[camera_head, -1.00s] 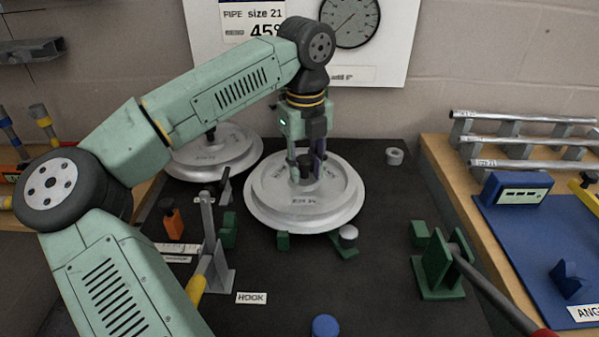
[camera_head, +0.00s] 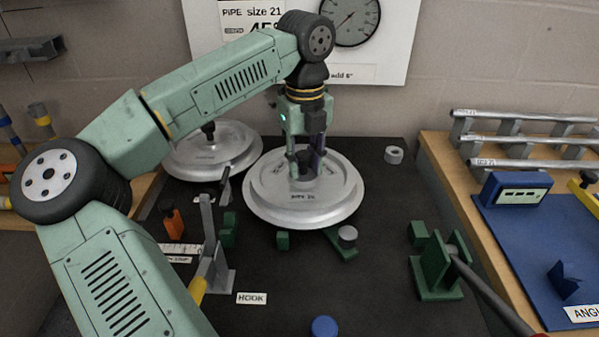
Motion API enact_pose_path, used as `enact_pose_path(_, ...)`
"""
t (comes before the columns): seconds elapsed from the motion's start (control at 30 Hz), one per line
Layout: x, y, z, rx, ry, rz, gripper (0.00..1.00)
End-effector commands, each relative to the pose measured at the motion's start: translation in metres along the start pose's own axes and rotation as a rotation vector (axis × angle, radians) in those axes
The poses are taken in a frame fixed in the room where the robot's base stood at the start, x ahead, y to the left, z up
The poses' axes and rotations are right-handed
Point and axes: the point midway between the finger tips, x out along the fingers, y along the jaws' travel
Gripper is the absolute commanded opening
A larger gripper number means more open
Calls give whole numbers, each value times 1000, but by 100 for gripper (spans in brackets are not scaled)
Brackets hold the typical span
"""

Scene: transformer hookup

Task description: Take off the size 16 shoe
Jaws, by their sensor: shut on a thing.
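The fingers partly hide the knob. I cannot tell whether the shoe is seated or slightly lifted. A second silver disc (camera_head: 236,146) with a dark knob lies behind it to the left, partly hidden by my arm.
A grey upright bracket (camera_head: 210,235) and a HOOK label (camera_head: 251,298) stand front left. A green stand with a lever (camera_head: 435,265) is front right. A small grey ring (camera_head: 394,155) lies at the back right. A wooden side table (camera_head: 443,165) holds pipes and a blue mat.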

Motion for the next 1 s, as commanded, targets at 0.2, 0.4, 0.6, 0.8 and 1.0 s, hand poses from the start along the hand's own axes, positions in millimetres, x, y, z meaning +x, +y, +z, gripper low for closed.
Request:
enact_pose_path(0.2, -6, 0, 2, -3, -6, -3, 0)
enact_pose_path(0.4, -6, 0, 2, -4, -7, -3, 30)
enact_pose_path(0.6, -6, 0, 1, -3, -5, -2, 43)
enact_pose_path(0.8, -6, 0, 1, -2, -4, -2, 51)
enact_pose_path(1.0, -5, 0, 1, -2, -3, 0, 51)
